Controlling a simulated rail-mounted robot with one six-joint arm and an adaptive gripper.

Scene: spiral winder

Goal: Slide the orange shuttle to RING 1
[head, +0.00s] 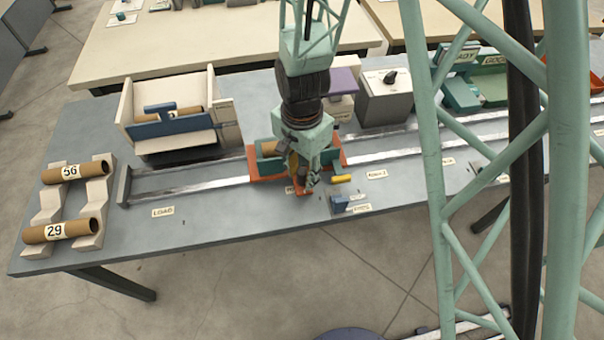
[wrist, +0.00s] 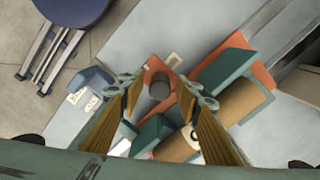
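The orange shuttle (head: 254,166) sits on the two pale rails near the middle of the bench, with a teal cradle and a brown tube on it. It also shows in the wrist view (wrist: 261,74). My gripper (head: 306,187) points down at the shuttle's front right side and hides part of it. In the wrist view my gripper (wrist: 158,86) has its fingers apart, with a dark grey round post (wrist: 158,84) between them and gaps on both sides. A small label by the shuttle is mostly hidden by my gripper. A RING 2 label (head: 377,174) lies further right.
A LOAD label (head: 163,212) lies left, near a rack (head: 96,190) with tubes 56 and 29. A cream bin (head: 125,108) and grey box (head: 385,100) stand behind the rails.

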